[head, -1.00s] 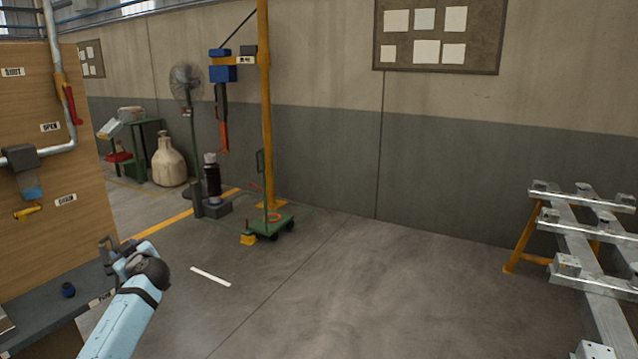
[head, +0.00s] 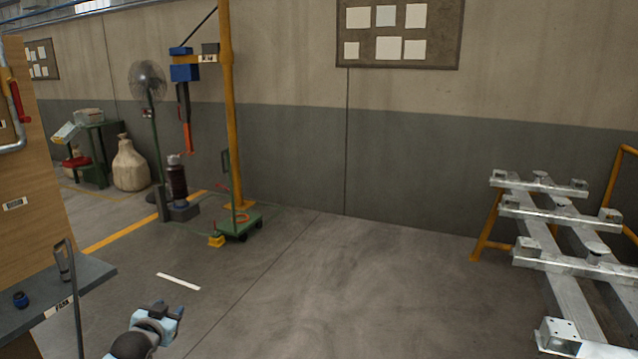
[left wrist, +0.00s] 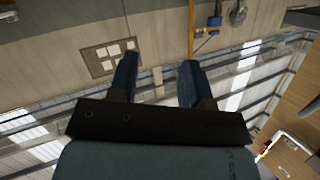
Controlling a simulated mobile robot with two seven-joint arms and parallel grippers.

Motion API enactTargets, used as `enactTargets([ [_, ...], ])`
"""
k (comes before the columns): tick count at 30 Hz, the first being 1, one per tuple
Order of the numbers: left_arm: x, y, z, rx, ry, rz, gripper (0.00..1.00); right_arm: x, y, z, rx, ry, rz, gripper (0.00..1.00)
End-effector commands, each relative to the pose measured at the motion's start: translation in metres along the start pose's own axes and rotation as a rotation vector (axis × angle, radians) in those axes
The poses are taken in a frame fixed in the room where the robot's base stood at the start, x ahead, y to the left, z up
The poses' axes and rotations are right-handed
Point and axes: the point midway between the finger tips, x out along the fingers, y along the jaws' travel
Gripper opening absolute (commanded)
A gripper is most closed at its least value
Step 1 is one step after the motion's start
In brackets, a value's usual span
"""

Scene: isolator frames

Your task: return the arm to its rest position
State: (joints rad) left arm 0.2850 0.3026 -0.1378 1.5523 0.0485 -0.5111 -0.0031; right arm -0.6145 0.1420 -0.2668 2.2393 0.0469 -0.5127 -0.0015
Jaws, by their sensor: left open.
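My left gripper (head: 168,310) is low in the head view, left of the middle, over the grey floor. Only the gripper and a bit of my pale blue arm show at the bottom edge. In the left wrist view the two dark fingers (left wrist: 157,78) stand apart with nothing between them. The gripper is open and touches nothing that I can see. My right gripper is in neither view.
A wooden panel with a grey shelf (head: 95,275) stands at the left, close to my left gripper. A green cart (head: 238,226) stands by a yellow post (head: 230,120). A metal rail frame (head: 545,215) is at the right. The middle floor is clear.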

Motion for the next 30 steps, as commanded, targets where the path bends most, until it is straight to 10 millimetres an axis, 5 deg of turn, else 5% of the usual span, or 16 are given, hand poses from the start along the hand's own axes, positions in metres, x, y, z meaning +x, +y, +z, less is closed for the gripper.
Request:
enactTargets([
  [1, -0.015, 0.026, 0.029, -0.004, -0.014, 0.031, 0.44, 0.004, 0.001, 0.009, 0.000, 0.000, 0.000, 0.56],
  [6, -0.085, 0.108, 0.100, -0.035, -0.053, 0.137, 0.44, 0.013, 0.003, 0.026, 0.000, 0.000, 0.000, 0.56],
  [12, -0.186, 0.187, 0.158, -0.107, -0.098, 0.249, 0.44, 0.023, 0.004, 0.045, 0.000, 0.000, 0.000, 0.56],
  [18, -0.263, 0.228, 0.180, -0.178, -0.133, 0.312, 0.44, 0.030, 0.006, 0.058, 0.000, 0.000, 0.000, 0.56],
  [24, -0.320, 0.248, 0.188, -0.239, -0.160, 0.348, 0.44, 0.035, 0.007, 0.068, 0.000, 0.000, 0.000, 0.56],
  [26, -0.335, 0.253, 0.189, -0.258, -0.169, 0.356, 0.44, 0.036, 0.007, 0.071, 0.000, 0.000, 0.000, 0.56],
  [30, -0.343, 0.243, 0.161, -0.251, -0.176, 0.352, 0.44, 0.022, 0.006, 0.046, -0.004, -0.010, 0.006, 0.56],
])
